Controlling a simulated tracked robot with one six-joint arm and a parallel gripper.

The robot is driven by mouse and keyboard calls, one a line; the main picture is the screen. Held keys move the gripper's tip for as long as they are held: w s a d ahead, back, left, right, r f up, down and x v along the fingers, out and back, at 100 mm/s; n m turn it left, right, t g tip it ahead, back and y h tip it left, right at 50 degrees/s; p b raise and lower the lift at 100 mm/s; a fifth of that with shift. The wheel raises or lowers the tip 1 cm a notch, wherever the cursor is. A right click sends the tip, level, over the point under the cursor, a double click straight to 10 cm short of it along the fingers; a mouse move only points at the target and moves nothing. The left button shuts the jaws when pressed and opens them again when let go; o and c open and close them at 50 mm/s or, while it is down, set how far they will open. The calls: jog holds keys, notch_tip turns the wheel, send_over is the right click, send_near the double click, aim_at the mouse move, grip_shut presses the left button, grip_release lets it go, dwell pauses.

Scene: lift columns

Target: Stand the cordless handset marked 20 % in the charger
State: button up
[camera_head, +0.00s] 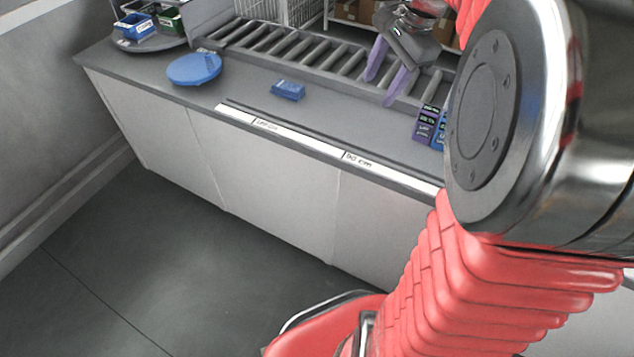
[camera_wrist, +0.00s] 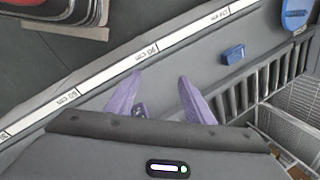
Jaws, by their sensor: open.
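My gripper (camera_head: 379,90) hangs over the counter in front of the roller conveyor, its purple fingers spread and empty. In the wrist view, the open fingers (camera_wrist: 160,76) point at bare counter. A small blue block-like thing (camera_head: 288,90) lies on the counter to the left of my gripper. It also shows in the wrist view (camera_wrist: 233,54), right of the fingers. I cannot tell whether it is the charger. A purple labelled item (camera_head: 427,125) and a blue labelled item (camera_head: 439,132) stand right of my gripper, partly behind my arm. No handset marked 20 % can be made out.
A blue round disc (camera_head: 194,68) lies on the counter at left. A round tray (camera_head: 150,42) with blue and green bins stands at the far left corner. The roller conveyor (camera_head: 300,45) runs along the back. A white label strip (camera_head: 300,138) marks the front edge.

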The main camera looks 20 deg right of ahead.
jog(key=s+a+f+n+t, duration=0.1)
jog(key=s+a+f+n, duration=0.1)
jog(key=s+a+n, duration=0.5)
jog(key=s+a+f+n+t+h, duration=0.1)
jog(key=s+a+f+n, duration=0.2)
jog(key=s+a+n, duration=0.5)
jog(key=shift+s+a+n, duration=0.3)
jog(key=shift+a+n, duration=0.7)
jog(key=shift+a, duration=2.1)
jog(key=shift+o, duration=0.2)
